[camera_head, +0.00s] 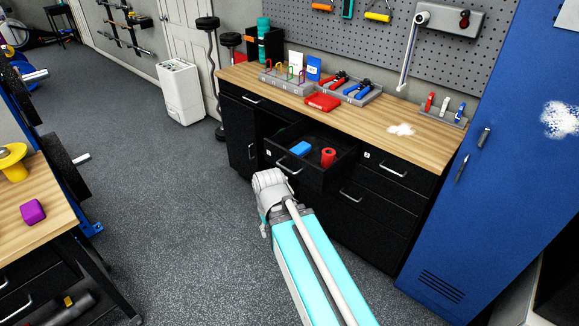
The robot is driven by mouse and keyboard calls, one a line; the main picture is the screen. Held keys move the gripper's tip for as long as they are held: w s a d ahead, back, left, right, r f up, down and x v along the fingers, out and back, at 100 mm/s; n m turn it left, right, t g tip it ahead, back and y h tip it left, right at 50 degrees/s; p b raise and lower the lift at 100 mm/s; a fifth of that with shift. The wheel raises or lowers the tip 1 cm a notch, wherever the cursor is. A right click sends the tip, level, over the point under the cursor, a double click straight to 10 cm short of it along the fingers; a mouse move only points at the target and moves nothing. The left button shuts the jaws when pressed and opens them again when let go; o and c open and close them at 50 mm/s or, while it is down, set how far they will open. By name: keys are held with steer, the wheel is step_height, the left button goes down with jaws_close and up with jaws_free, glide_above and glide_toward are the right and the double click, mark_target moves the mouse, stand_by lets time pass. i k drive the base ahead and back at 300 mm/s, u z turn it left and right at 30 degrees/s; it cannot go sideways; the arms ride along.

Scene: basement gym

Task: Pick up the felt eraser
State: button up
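No object is plainly marked as the felt eraser. A blue block (300,148) lies in the open drawer (317,175) of the workbench and could be it. A rounded purple block (33,211) on the wooden table at the left is another candidate. I cannot tell which is felt. My arm reaches up from the bottom of the head view to a pale joint in front of the open drawer. The fingers of my gripper do not show.
A red roll (328,157) is beside the blue block. The workbench top (430,135) holds tool racks, a red case (323,102) and white powder (401,129). A blue cabinet (495,180) stands right. A yellow object (13,165) is on the left table. Floor between is clear.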

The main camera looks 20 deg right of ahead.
mark_target(303, 148)
steer(key=z, duration=1.35)
steer(key=i, duration=0.85)
steer(key=u, duration=0.45)
